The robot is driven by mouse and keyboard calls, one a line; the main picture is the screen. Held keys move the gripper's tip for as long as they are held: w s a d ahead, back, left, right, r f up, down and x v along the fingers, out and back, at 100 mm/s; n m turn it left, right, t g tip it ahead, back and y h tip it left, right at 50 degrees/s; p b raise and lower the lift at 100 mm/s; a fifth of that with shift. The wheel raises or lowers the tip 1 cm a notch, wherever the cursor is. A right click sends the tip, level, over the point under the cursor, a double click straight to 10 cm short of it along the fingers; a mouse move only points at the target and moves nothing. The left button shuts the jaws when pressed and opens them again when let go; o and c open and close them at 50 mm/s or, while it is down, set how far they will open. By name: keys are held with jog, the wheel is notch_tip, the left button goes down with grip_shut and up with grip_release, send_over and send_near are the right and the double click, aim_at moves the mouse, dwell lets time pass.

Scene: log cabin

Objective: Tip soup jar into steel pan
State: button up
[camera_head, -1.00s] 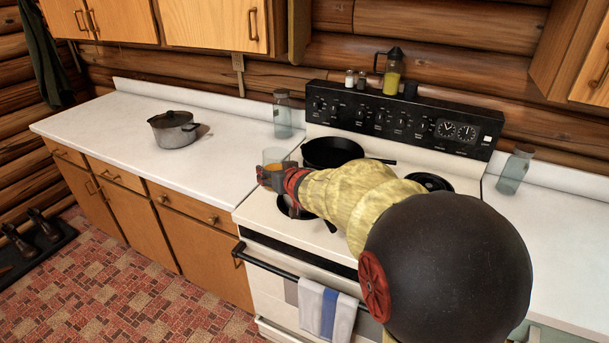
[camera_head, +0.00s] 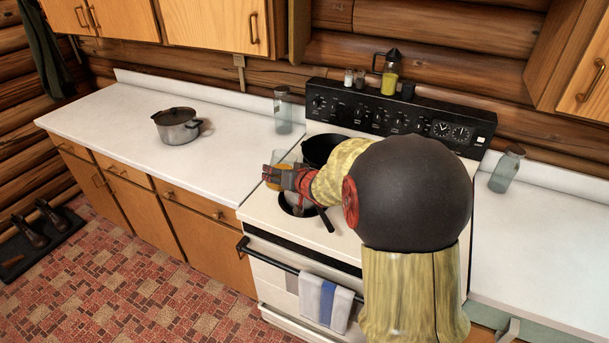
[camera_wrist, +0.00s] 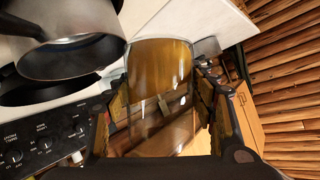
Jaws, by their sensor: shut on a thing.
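The soup jar (camera_head: 284,157) is clear glass with amber-orange contents. My gripper (camera_head: 275,176) is shut around it, over the left front part of the stove. In the wrist view the jar (camera_wrist: 160,62) sits between the two fingers of my gripper (camera_wrist: 165,105). The steel pan (camera_head: 299,205) is on the front left burner, just right of and below the jar in the picture, partly hidden by my wrist. The pan (camera_wrist: 75,57) also shows at upper left in the wrist view, beside the jar. No flow of soup is visible.
A black skillet (camera_head: 318,148) sits on the rear left burner. Glass jars stand at the back of the counter (camera_head: 283,110) and right of the stove (camera_head: 506,170). Shakers and an oil bottle (camera_head: 390,83) top the stove panel.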

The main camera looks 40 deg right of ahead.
jog(key=shift+d+r+m+y+p, duration=0.7)
jog(key=shift+r+m+p, duration=0.1)
jog(key=shift+p, duration=2)
jog(key=shift+s+d+f+m+y+p, duration=0.1)
jog(key=shift+d+f+m+y+p, duration=0.15)
jog(key=shift+d+m+y+p, duration=0.55)
jog(key=shift+a+f+m+b, duration=0.2)
jog(key=shift+a+f, duration=0.1)
jog(key=shift+f, duration=0.25)
jog(key=shift+a+f+m+b, duration=0.1)
jog(key=shift+a+f+m, duration=0.15)
jog(key=shift+f, duration=0.3)
jog(key=shift+r+y+p, duration=0.25)
jog(key=shift+y+p, duration=0.05)
jog(key=shift+p, duration=0.35)
jog(key=shift+r+p, duration=0.1)
jog(key=shift+p, duration=0.2)
jog(key=r+m+y+p, duration=0.1)
jog(key=p, duration=0.4)
jog(key=shift+t, duration=0.3)
jog(key=m+p, duration=0.1)
jog(key=p, duration=0.1)
jog(key=m+y+p, duration=0.1)
jog(key=p, duration=0.2)
jog(key=shift+d+f+t, duration=0.15)
jog(key=shift+f+t, duration=0.15)
